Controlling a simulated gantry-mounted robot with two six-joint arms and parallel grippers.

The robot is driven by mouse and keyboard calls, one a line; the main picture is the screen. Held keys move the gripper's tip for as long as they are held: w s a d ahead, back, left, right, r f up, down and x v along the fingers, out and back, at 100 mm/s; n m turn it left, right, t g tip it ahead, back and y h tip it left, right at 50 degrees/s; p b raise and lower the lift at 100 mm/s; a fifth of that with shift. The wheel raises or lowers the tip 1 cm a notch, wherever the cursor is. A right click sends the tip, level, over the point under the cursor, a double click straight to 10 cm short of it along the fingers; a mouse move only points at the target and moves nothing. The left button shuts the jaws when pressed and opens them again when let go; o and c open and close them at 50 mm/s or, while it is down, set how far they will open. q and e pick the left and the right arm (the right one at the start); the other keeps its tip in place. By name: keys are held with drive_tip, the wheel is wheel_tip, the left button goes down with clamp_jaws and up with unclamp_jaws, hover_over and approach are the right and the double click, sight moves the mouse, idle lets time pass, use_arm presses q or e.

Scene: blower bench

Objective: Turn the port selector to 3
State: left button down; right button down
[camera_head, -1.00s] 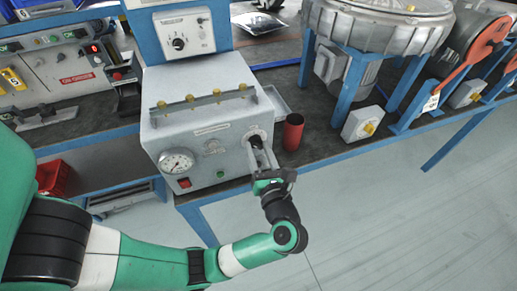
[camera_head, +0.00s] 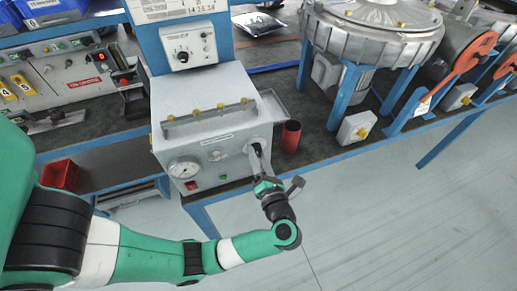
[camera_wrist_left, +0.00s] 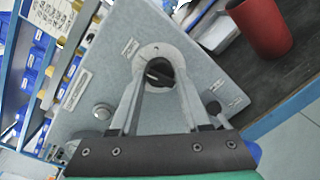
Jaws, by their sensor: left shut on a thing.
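The port selector is a black knob (camera_wrist_left: 158,72) on a round pale plate on the front of the grey box (camera_head: 207,95). In the wrist view its bar sits tilted between my left gripper's fingertips. My left gripper (camera_head: 257,152) reaches the upper right of the box front and is shut on the knob, with its two long fingers (camera_wrist_left: 159,78) on either side of it. In the head view the fingers hide most of the knob. The port numbers cannot be read. My right gripper is not in view.
A red cylinder (camera_head: 291,136) stands just right of the box. A round gauge (camera_head: 184,168) and a red switch (camera_head: 191,186) are on the box front. A control unit (camera_head: 190,46) stands behind. A large grey blower housing (camera_head: 372,48) is at the right. The floor in front is clear.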

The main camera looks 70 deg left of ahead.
use_arm(q)
drive_tip(key=m+p, duration=0.3)
drive_tip(key=r+m+p, duration=0.1)
drive_tip(key=m+p, duration=0.2)
drive_tip(key=shift+g, duration=0.3)
drive_tip(key=shift+m+p, duration=0.95)
drive_tip(key=shift+m, duration=0.25)
drive_tip(key=shift+f+m+g+p, duration=0.25)
drive_tip(key=shift+m+p, duration=0.45)
drive_tip(key=shift+m, duration=0.4)
drive_tip(key=shift+c, duration=2)
unclamp_jaws()
drive_tip(key=shift+f, duration=0.1)
drive_tip(key=d, duration=1.1)
drive_tip(key=shift+d+r+b, duration=0.3)
drive_tip(key=shift+r+b, duration=0.1)
drive_tip(key=shift+r, duration=0.05)
